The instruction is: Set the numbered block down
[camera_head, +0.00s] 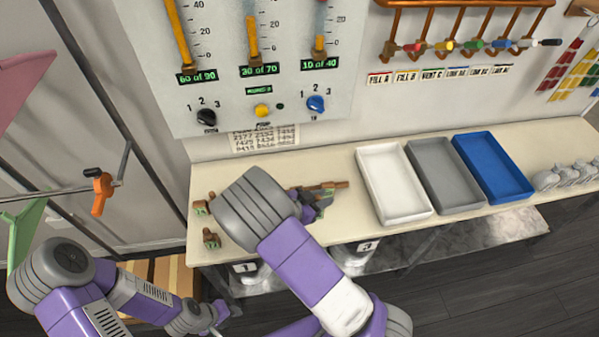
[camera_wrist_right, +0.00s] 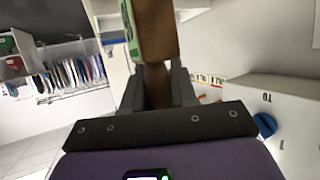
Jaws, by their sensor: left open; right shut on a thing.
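My right gripper (camera_head: 318,200) is over the pale bench and shut on a brown wooden block (camera_wrist_right: 156,35). In the right wrist view, the block stands up between the fingers (camera_wrist_right: 158,85) and shows a green patch on its left side. I cannot read a number on it. In the head view, my right forearm partly covers this area, and I cannot tell whether the block touches the bench (camera_head: 345,205). Two similar small brown blocks with green, one (camera_head: 200,207) and another (camera_head: 211,240), sit at the bench's left end. My left gripper (camera_head: 217,314) is open, low at the bottom left.
White (camera_head: 428,213), grey (camera_head: 480,202) and blue (camera_head: 528,188) trays stand on the bench to the right. A gauge panel (camera_head: 220,75) with knobs hangs behind it. A rail with an orange clamp (camera_head: 102,190) is at left. Numbered bins (camera_head: 365,247) stand below the bench.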

